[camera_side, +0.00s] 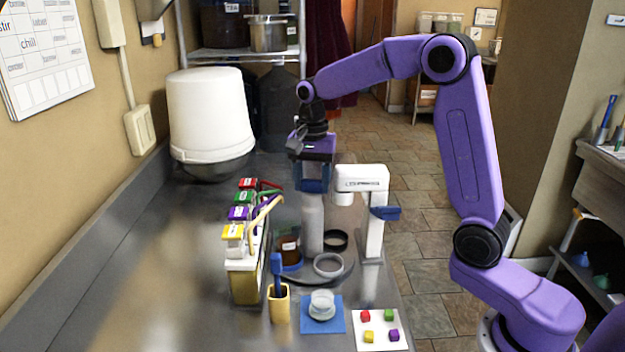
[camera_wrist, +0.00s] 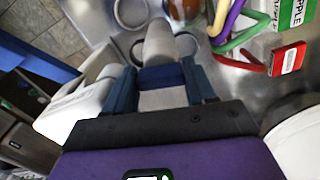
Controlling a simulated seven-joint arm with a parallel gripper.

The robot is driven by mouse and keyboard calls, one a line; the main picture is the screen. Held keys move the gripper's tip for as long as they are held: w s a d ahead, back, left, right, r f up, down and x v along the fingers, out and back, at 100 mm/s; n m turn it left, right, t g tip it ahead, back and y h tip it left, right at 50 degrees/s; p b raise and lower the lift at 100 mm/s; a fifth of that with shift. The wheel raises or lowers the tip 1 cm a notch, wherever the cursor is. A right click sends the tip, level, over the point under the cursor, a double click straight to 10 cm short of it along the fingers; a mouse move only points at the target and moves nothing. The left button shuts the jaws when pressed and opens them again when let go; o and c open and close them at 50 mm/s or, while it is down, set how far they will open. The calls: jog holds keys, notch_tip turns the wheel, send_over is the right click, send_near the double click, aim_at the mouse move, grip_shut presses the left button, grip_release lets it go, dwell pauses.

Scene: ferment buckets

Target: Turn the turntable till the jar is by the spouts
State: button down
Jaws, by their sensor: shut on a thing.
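The round turntable (camera_side: 335,279) lies on the steel counter, with a pale post (camera_side: 312,226) standing on it. My gripper (camera_side: 312,186) points down and is shut on the post's blue top; the wrist view shows the post (camera_wrist: 159,42) between my blue fingers (camera_wrist: 160,78). The amber jar (camera_side: 289,247) stands on the turntable's left part, on the side facing the spouts, partly behind other things; it also shows at the wrist view's top edge (camera_wrist: 184,8). The coloured spouts (camera_side: 262,212) are left of the turntable, their tubes reaching toward the jar. Their exact alignment is unclear.
Empty rings (camera_side: 328,265) sit on the turntable. A white machine (camera_side: 372,225) stands close on the right. In front are a yellow cup with a blue-handled tool (camera_side: 279,305), a blue mat (camera_side: 334,325) and a card with coloured cubes (camera_side: 367,346).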

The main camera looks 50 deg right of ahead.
jog(key=shift+a+f+m, duration=0.1)
jog(key=shift+f+m, duration=0.05)
jog(key=shift+m, duration=1.15)
jog(key=shift+a+f+m, duration=0.1)
jog(key=shift+m, duration=1.2)
jog(key=shift+d+m, duration=0.1)
jog(key=shift+m, duration=0.5)
jog(key=c, duration=0.6)
grip_release()
jog(key=shift+w, duration=0.1)
jog(key=shift+c, duration=0.2)
jog(key=shift+r, duration=0.1)
notch_tip(320, 180, up, 17)
jog(key=shift+r, duration=0.15)
